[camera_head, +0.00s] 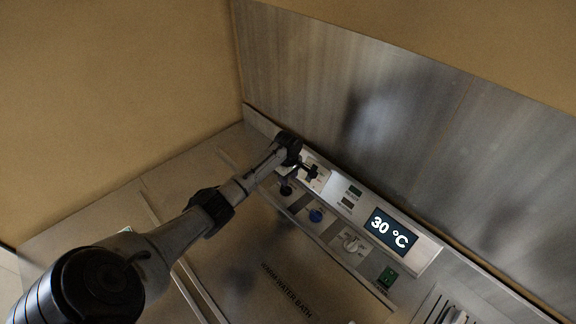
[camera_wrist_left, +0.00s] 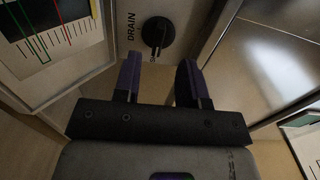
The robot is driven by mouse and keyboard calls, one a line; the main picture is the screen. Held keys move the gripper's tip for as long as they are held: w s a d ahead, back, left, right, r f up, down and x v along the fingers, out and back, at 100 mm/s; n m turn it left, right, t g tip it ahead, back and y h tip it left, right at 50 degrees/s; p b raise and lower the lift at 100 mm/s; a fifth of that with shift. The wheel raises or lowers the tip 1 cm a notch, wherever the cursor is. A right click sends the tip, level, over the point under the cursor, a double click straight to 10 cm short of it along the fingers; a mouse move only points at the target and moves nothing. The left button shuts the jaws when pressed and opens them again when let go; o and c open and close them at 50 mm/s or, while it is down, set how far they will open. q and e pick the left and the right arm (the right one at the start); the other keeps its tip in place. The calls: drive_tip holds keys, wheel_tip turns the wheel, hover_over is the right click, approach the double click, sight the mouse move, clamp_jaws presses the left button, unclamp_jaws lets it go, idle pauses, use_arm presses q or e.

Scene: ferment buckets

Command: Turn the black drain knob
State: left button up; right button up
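The black drain knob (camera_wrist_left: 158,33) is round with a small pale pointer. It sits on the panel beside the printed word DRAIN in the left wrist view. In the head view the black knob (camera_head: 286,190) is at the left end of the row of controls, partly hidden by my gripper. My left gripper (camera_head: 298,176) hangs over that end of the panel. In the left wrist view its two fingers (camera_wrist_left: 159,72) are apart with nothing between them. The knob lies just beyond the fingertips, roughly in line with the gap. My right gripper is not in view.
A raised display (camera_head: 391,230) reads 30 °C. A metal wall (camera_head: 400,110) rises behind. A water bath lid (camera_head: 275,265) lies in front.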

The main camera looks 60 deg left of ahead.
sight(288, 189)
use_arm(q)
wheel_tip(288, 189, up, 7)
drive_tip(key=b, duration=0.1)
drive_tip(key=shift+r, duration=0.2)
idle(0.7)
